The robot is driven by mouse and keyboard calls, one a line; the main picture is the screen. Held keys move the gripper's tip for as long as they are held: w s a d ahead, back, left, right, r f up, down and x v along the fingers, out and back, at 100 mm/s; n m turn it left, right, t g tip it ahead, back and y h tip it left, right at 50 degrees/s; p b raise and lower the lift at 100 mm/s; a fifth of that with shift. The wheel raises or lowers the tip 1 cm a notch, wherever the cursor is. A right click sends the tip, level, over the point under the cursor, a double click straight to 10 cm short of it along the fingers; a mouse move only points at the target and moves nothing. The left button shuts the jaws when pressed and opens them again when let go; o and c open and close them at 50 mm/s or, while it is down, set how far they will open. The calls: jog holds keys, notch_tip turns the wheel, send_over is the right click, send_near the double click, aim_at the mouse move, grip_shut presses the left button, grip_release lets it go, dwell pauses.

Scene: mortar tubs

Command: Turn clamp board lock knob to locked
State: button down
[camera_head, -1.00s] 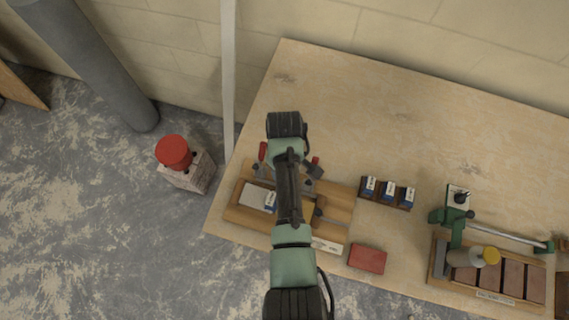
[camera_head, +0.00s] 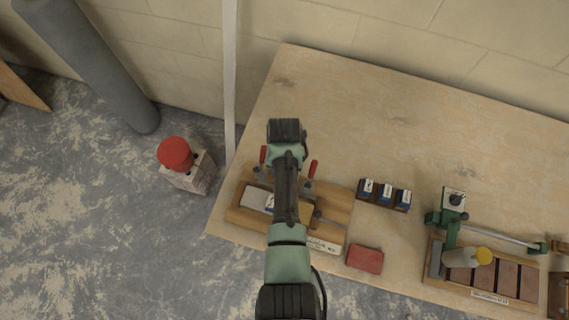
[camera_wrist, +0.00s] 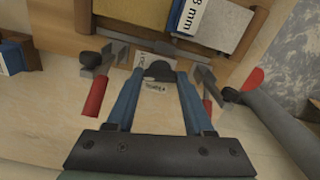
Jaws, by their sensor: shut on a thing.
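The clamp board (camera_head: 340,207) is a wooden board at the near left of the table, partly covered by my arm. Its red clamp handles (camera_head: 313,168) stick out on either side of my arm. In the wrist view the dark lock knob (camera_wrist: 158,70) sits on a pale label plate (camera_wrist: 152,86) beside the board's wooden edge. My gripper (camera_wrist: 159,76) is shut on this knob, with one blue finger on each side. The plate's lettering is partly covered and too small to read surely. My arm hides the knob and fingertips in the head view.
Red clamp handles (camera_wrist: 96,97) flank my fingers closely. A grey and a yellow block lie on the board ahead. A rack of blue-and-white boxes (camera_head: 385,194) and a red block (camera_head: 365,259) stand to the right. The table's back is clear.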

jog(key=shift+m, duration=1)
jog(key=shift+c, duration=1.4)
grip_release()
notch_tip(320, 180, up, 13)
jog(key=b, duration=0.1)
